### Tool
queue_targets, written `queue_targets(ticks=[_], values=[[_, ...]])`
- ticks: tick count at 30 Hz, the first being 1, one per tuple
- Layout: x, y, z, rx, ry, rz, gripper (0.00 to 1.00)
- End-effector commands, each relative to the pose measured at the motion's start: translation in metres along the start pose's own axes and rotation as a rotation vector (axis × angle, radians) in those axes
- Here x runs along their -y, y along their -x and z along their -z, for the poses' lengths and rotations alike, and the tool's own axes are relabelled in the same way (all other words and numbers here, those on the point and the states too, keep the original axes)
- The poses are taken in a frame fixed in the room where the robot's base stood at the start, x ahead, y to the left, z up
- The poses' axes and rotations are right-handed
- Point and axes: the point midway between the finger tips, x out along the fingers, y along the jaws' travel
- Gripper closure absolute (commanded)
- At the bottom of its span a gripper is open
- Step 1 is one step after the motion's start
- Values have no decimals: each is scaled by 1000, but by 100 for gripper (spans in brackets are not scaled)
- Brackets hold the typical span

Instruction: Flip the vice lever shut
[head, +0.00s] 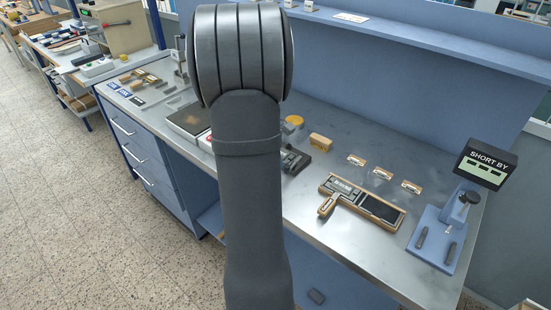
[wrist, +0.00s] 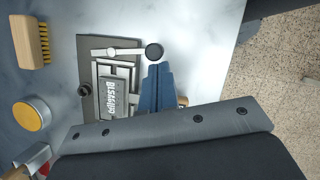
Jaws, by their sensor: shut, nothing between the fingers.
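In the wrist view, the vice is a dark plate (wrist: 91,50) with a pale metal frame around a block of raised lettering (wrist: 112,100). Its lever (wrist: 128,51) is a light bar lying across the top part of the vice, with a round black knob (wrist: 154,52) at its right end. My gripper (wrist: 157,67) shows as two blue fingers side by side, closed and empty. The fingertips are just below the knob in the picture; I cannot tell whether they touch it. In the head view my arm hides the gripper and most of the vice (head: 294,160).
A wooden brush (wrist: 31,42) and a round yellow-topped tin (wrist: 32,114) lie left of the vice. In the head view, a wooden-handled type holder (head: 343,187), several small pale pieces and a blue stand with a "SHORT BY" display (head: 486,163) are to the right. Bare bench lies between.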

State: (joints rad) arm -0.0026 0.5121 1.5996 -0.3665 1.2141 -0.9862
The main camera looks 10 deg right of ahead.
Motion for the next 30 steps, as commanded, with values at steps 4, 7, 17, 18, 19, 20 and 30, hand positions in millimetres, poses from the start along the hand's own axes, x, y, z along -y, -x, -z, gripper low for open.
queue_targets(ticks=[4,7,17,18,19,20,30], values=[[5,-2,-8,0,106,-43,100],[8,-5,-14,1,195,-79,100],[14,-13,-35,0,486,-194,100],[14,-14,-37,1,522,-208,100],[14,-15,-39,1,548,-218,100],[15,-16,-42,1,574,-228,100],[10,-25,-63,1,871,-347,100]])
